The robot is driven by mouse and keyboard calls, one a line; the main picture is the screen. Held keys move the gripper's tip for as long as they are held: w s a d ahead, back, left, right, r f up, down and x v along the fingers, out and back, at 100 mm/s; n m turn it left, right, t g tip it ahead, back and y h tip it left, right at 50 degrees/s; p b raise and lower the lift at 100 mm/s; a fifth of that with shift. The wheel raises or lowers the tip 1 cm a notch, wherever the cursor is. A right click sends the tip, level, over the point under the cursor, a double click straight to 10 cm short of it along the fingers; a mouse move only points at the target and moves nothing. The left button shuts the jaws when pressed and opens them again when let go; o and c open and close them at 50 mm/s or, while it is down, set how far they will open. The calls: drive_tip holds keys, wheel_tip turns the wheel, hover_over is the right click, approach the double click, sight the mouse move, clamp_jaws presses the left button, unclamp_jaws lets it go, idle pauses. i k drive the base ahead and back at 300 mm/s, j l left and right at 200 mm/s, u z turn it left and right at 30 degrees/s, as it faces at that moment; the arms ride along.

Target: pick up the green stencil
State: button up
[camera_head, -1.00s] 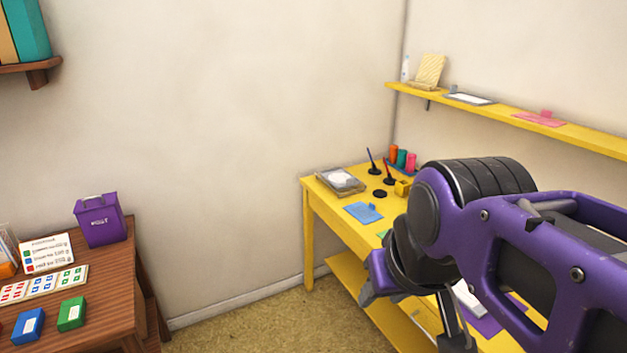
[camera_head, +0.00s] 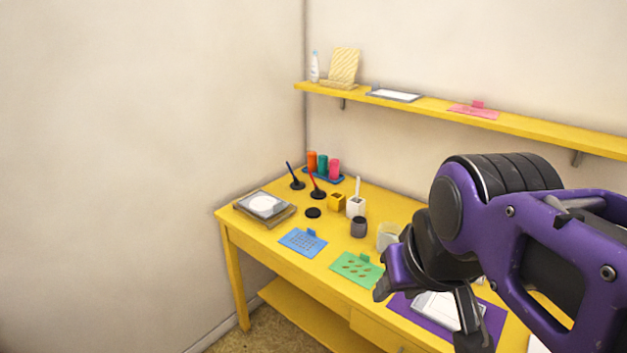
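The green stencil (camera_head: 356,268) lies flat on the yellow table (camera_head: 262,248), near its front edge. It is a thin sheet with several leaf-shaped cutouts and a small raised tab at its back edge. My gripper (camera_head: 425,318) is in front of the table's right part in the picture, to the right of the stencil. Its two fingers are spread apart, with no object seen between them. My arm hides part of the table's right side.
A blue stencil (camera_head: 302,241) lies left of the green one. A purple mat (camera_head: 400,304) with a white-and-grey frame lies to its right. Behind stand a grey cup (camera_head: 359,228), a glass jar (camera_head: 388,236) and a white pot (camera_head: 355,207). A yellow wall shelf (camera_head: 520,124) runs above.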

sight(359, 269)
drive_tip(key=i+j+z, duration=0.2)
drive_tip(key=z, duration=0.15)
drive_tip(key=i+j+z, duration=0.15)
drive_tip(key=j+z, duration=0.15)
drive_tip(key=i+j+z, duration=0.1)
drive_tip(key=j+z, duration=0.25)
drive_tip(key=i+j+z, duration=0.1)
drive_tip(key=j+z, duration=0.25)
drive_tip(key=j, duration=0.15)
